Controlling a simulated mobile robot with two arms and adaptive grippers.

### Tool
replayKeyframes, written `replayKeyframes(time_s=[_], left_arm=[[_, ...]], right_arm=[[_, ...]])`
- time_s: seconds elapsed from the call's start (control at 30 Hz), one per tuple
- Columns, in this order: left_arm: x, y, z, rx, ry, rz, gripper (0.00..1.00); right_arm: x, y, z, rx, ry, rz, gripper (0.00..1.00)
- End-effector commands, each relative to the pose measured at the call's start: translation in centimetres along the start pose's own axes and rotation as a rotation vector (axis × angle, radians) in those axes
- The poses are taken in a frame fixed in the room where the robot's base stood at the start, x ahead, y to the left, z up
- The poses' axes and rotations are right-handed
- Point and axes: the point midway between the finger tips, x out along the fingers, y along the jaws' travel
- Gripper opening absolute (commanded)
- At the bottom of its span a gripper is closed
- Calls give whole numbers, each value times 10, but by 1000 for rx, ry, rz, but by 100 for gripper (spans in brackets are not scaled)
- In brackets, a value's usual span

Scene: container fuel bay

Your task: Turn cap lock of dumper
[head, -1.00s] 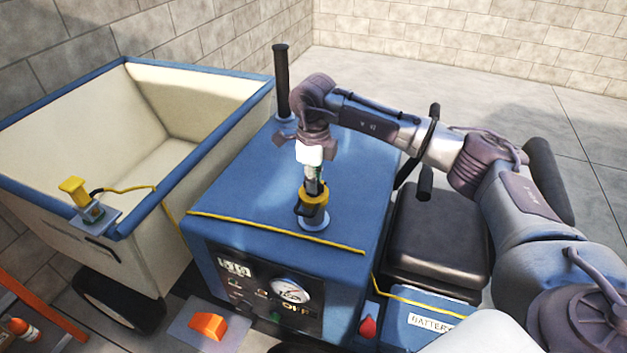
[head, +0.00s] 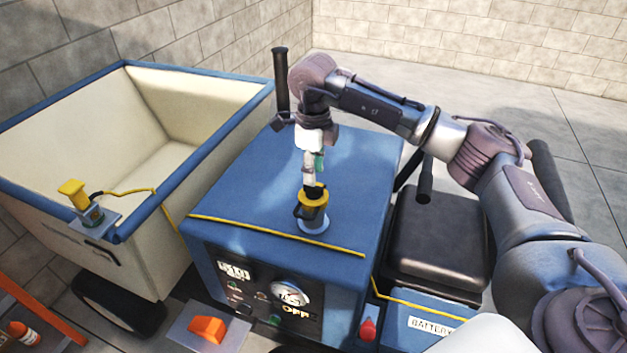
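The blue dumper hood (head: 250,190) fills the middle of the head view. A yellow and black cap lock (head: 313,208) stands upright on it, on a pale round base near the front right. My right gripper (head: 314,182) points down at the cap lock from directly above, its fingertips at the lock's dark top. The fingers overlap the top in this view, so I cannot tell whether they are closed on it. My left gripper is not in view.
The cream skip (head: 150,125) with blue rim is at left, with a yellow fitting (head: 74,193) on its edge. A black pipe (head: 281,80) rises from the hood's back. A black seat (head: 437,235) and battery box (head: 425,318) are right. An orange switch (head: 207,328) is in front.

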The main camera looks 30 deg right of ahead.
Motion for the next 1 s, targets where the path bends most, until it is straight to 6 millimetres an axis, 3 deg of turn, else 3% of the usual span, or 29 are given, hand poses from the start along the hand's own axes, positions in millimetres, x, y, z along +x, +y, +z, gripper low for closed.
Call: replayKeyframes(time_s=[0.2, 0.4, 1.0], left_arm=[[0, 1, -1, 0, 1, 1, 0], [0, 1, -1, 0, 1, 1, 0], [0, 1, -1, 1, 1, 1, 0]], right_arm=[[-48, 0, 1, 0, -4, -1, 38], [-72, 0, 0, 1, -2, -1, 38], [-77, 0, 0, 1, -1, 1, 38]])
